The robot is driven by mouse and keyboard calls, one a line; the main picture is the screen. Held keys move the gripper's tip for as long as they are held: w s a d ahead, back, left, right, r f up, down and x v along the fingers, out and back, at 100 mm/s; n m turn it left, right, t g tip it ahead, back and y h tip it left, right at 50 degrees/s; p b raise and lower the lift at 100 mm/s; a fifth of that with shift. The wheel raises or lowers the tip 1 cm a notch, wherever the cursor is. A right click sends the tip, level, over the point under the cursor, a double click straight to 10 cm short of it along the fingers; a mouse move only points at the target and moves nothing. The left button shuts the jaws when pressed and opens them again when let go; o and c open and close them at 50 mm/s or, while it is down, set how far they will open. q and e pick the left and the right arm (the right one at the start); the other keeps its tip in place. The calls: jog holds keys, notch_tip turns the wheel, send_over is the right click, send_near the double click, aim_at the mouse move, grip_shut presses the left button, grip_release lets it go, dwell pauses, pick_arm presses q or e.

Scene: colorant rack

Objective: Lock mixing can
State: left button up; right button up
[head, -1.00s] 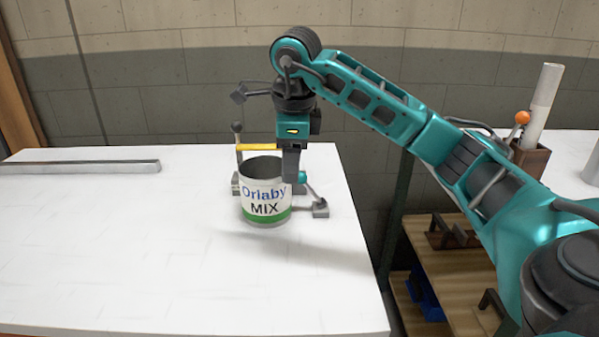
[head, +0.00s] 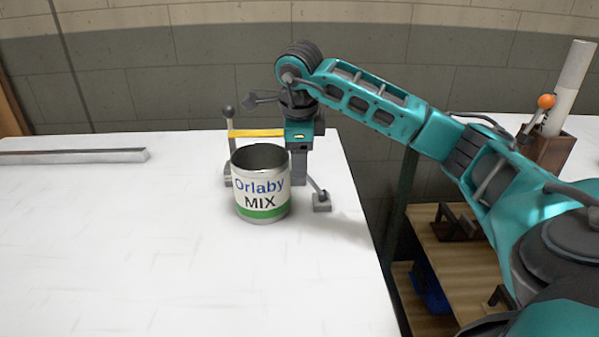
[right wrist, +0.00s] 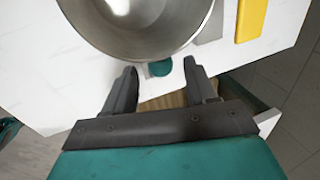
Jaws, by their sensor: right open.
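The mixing can (head: 264,188), labelled "Orlaby MIX" with a green band, stands upright and open-topped on the white table. Behind it is a locking fixture with a yellow bar (head: 256,133), a dark-knobbed lever (head: 229,112) at left and a grey foot (head: 321,203) at right. My right gripper (head: 299,181) is pointed down just right of the can. In the right wrist view, its open fingers (right wrist: 161,68) lie either side of a teal knob (right wrist: 160,67) beside the can's rim (right wrist: 140,54). Contact with the knob cannot be told. My left gripper is out of view.
A long grey bar (head: 75,157) lies at the table's left back. The white table (head: 190,280) is clear in front. Right of its edge are a wooden shelf (head: 450,258) and a brown box (head: 549,150) holding a white roll and an orange-knobbed tool.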

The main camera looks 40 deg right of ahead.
aim_at(309, 179)
jog(key=shift+x, duration=2)
jog(key=shift+r, duration=0.1)
jog(key=shift+c, duration=0.4)
grip_shut()
